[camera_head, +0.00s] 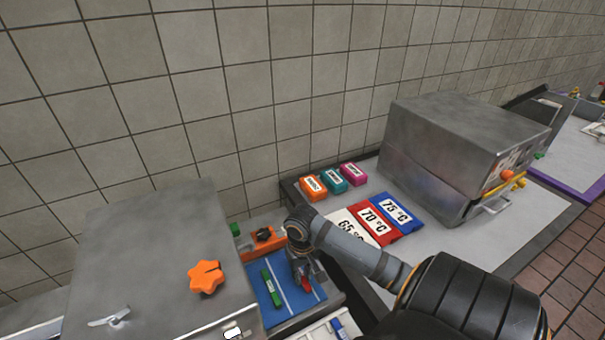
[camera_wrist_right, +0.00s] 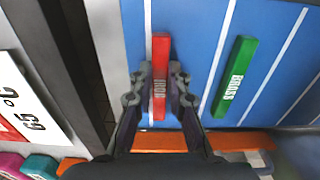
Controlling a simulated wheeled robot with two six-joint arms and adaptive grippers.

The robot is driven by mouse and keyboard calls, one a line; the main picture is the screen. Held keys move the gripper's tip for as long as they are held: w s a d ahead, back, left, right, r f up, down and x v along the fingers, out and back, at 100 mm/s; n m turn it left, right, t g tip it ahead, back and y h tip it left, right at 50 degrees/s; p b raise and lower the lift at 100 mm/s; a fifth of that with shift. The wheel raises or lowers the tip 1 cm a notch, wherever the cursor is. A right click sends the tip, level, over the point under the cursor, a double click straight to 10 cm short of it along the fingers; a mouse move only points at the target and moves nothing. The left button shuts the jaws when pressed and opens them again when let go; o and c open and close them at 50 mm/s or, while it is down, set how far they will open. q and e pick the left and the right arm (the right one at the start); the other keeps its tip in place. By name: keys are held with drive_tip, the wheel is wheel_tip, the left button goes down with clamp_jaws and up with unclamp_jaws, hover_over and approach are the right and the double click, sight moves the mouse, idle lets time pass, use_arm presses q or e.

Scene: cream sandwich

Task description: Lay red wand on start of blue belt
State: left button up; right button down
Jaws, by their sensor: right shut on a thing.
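My right gripper (camera_head: 303,272) is over the blue belt (camera_head: 266,312) in the head view. In the right wrist view its fingers (camera_wrist_right: 161,80) are shut on the red wand (camera_wrist_right: 161,50), one on each side. The red wand lies along the white lines of the blue belt (camera_wrist_right: 188,22), near the belt's edge. I cannot tell whether it touches the belt. A bit of the red wand (camera_head: 306,284) shows below the gripper in the head view. My left gripper is not in view.
A green wand (camera_wrist_right: 236,75) lies on the belt beside the red one. An orange bar (camera_wrist_right: 225,141) crosses one belt end. Temperature cards, one red (camera_head: 368,225), lie on the counter with small labelled blocks (camera_head: 333,180). Metal machines (camera_head: 460,130) stand on both sides.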

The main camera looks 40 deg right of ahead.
idle(0.4)
drive_tip(key=c, duration=1.2)
unclamp_jaws()
wheel_tip(320, 180, up, 12)
drive_tip(key=shift+f, duration=0.1)
